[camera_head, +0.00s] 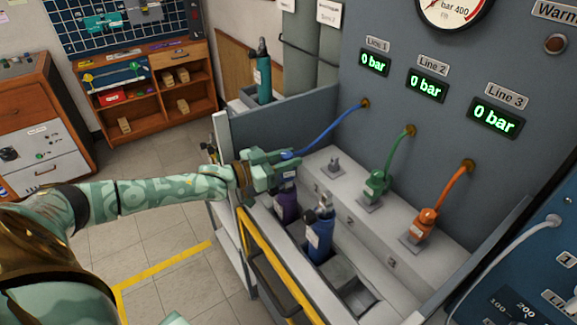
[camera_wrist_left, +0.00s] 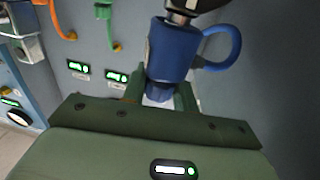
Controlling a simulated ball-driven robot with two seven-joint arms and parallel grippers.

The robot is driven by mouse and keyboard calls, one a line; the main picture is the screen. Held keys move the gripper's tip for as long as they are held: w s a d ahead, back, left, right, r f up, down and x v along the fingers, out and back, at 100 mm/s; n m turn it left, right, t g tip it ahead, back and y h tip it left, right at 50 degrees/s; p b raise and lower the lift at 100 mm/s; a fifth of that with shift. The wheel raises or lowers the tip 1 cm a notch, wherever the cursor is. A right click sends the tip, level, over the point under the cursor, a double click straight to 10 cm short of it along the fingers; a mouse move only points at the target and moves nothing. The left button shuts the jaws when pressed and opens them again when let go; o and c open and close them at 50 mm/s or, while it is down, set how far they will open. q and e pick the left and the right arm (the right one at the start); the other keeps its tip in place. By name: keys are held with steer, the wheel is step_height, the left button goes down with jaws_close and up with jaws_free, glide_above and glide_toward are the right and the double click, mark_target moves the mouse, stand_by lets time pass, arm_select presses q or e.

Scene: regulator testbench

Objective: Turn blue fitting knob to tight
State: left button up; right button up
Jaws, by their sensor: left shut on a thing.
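My left gripper (camera_head: 288,166) reaches in from the left over the bench, above a purple cylinder (camera_head: 286,206). In the left wrist view, the blue fitting (camera_wrist_left: 172,50) has a curved blue hose at its right side, and its ribbed blue knob (camera_wrist_left: 158,91) sits between the fingers of my left gripper (camera_wrist_left: 160,92), which is shut on it. A metal and black part touches the fitting's far end. In the head view the gripper hides most of the fitting; the blue hose (camera_head: 335,128) runs from it to the wall. My right gripper is not in view.
A blue cylinder (camera_head: 320,236) stands in the bench slot beside the purple one. A green fitting (camera_head: 376,186) and an orange fitting (camera_head: 423,222) sit on the ledge, beside a bare metal stub (camera_head: 334,165). A yellow rail (camera_head: 275,262) edges the bench. Line 1 display (camera_head: 375,62) reads 0 bar.

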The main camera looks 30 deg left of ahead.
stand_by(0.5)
arm_select(q)
steer(key=o, duration=1)
steer(key=shift+c, duration=0.2)
steer(key=p+v, duration=0.3)
steer(key=v, duration=1.3)
steer(key=shift+a+p, duration=0.3)
steer(key=shift+p, duration=0.1)
